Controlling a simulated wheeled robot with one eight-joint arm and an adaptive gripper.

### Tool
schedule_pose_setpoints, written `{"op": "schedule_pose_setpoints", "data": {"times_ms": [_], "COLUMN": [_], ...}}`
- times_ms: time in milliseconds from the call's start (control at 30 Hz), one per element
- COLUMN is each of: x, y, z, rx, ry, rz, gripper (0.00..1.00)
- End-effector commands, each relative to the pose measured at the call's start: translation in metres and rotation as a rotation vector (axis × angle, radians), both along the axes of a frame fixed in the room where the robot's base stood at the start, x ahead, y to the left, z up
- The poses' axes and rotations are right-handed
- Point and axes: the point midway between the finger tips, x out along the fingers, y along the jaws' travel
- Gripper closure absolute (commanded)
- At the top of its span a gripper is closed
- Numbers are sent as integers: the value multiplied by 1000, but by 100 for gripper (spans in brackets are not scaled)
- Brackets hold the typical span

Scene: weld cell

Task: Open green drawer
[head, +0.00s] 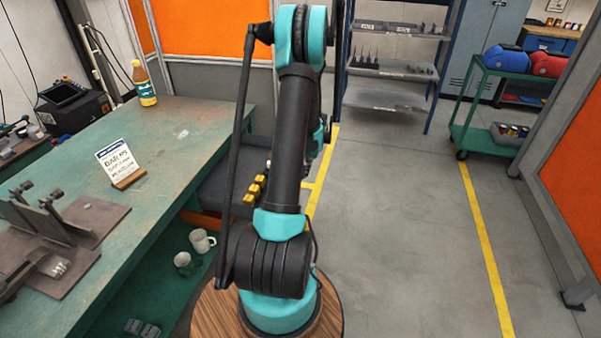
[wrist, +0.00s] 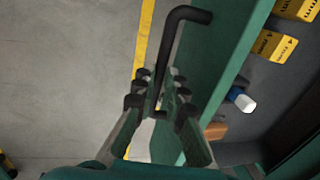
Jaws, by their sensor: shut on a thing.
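The green drawer front (wrist: 222,60) runs diagonally through the wrist view. Its black bar handle (wrist: 171,45) stands off the front, with a bent end at the top. My gripper (wrist: 163,90) is shut on this handle, fingers on both sides of the bar. The drawer stands open. Its dark grey inside (wrist: 272,85) shows right of the front, with yellow blocks (wrist: 273,46), a white-ended cylinder (wrist: 242,100) and an orange-brown piece (wrist: 215,131). In the head view the grey drawer inside (head: 222,182) shows beside the green workbench; my arm hides the handle and my gripper.
The workbench (head: 185,135) bears a bottle (head: 145,83), a sign (head: 116,160) and a metal fixture (head: 65,235). Mugs (head: 202,241) stand on its lower shelf. A shelf rack (head: 392,70) and green cart (head: 490,140) stand behind. The grey floor at right is clear.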

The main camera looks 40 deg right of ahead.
Motion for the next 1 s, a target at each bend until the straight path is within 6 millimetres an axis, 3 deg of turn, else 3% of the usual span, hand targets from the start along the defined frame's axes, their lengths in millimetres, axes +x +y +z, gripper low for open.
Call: {"op": "schedule_pose_setpoints", "data": {"times_ms": [167, 200, 333, 733, 1000], "x": [1, 1, 1, 0, -7], "y": [-1, -1, 0, -1, -6], "z": [0, 0, 0, 6, 49], "rx": [-1, -2, -1, -1, -1], "ry": [-1, -1, -1, -1, -1], "rz": [-1, 0, 0, 0, 0], "gripper": [100, 84, 68, 68, 68]}}
